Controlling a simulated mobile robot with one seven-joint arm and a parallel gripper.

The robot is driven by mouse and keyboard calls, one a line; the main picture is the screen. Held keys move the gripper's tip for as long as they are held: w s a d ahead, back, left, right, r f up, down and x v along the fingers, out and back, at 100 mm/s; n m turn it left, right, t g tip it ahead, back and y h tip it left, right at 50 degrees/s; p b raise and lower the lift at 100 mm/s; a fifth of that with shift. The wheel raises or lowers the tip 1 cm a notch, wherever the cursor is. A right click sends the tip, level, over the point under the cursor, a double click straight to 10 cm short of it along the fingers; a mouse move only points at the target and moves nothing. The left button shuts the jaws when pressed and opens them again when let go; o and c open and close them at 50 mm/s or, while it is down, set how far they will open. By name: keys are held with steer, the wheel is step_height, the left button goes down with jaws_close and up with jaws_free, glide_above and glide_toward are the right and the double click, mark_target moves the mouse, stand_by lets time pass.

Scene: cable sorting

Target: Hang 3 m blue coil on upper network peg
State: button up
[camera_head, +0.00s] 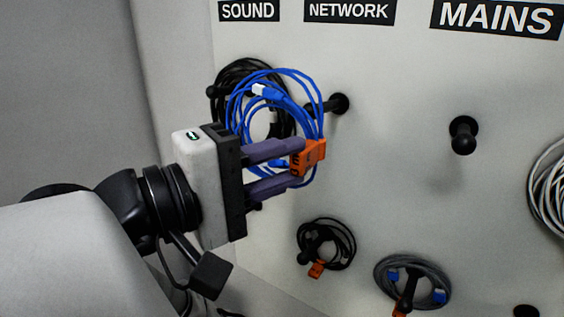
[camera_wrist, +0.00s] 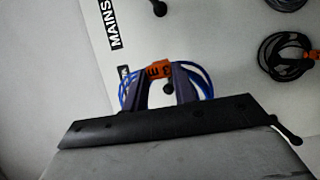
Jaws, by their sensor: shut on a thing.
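The blue coil (camera_head: 314,98) with its orange tag (camera_head: 314,154) hangs from my gripper (camera_head: 297,163), which is shut on the tag. The tag's lettering is only partly readable. The upper network peg (camera_head: 340,103) is black and sticks out from the board under the NETWORK label, just right of the coil. The coil's right edge overlaps the peg's outer end in the picture; I cannot tell whether the peg is inside the loop. In the wrist view the blue coil (camera_wrist: 205,80) spreads on both sides of the orange tag (camera_wrist: 158,70) between my fingers.
A black coil (camera_head: 228,80) hangs behind the blue one under the SOUND label (camera_head: 249,10). A bare mains peg (camera_head: 463,135) is to the right. Lower down hang a black coil (camera_head: 344,236) and a grey coil (camera_head: 385,268). A white coil (camera_head: 543,190) is at the right edge.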

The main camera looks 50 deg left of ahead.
steer(key=w+a+f+b, duration=0.2)
steer(key=w+b, duration=0.1)
steer(key=w, duration=0.6)
steer(key=w+a+f+b, duration=0.2)
steer(key=w+f+b, duration=0.1)
steer(key=w, duration=0.6)
steer(key=shift+w+a, duration=0.15)
steer(key=shift+a, duration=0.1)
stand_by(1.3)
stand_by(0.5)
steer(key=o, duration=1.1)
steer(key=s+b, duration=0.1)
steer(key=s, duration=0.3)
steer(key=s+a+b, duration=0.1)
steer(key=s, duration=0.4)
steer(key=s+a+b, duration=0.1)
steer(key=s, duration=0.3)
steer(key=shift+s+a, duration=0.1)
steer(key=shift+s, duration=0.2)
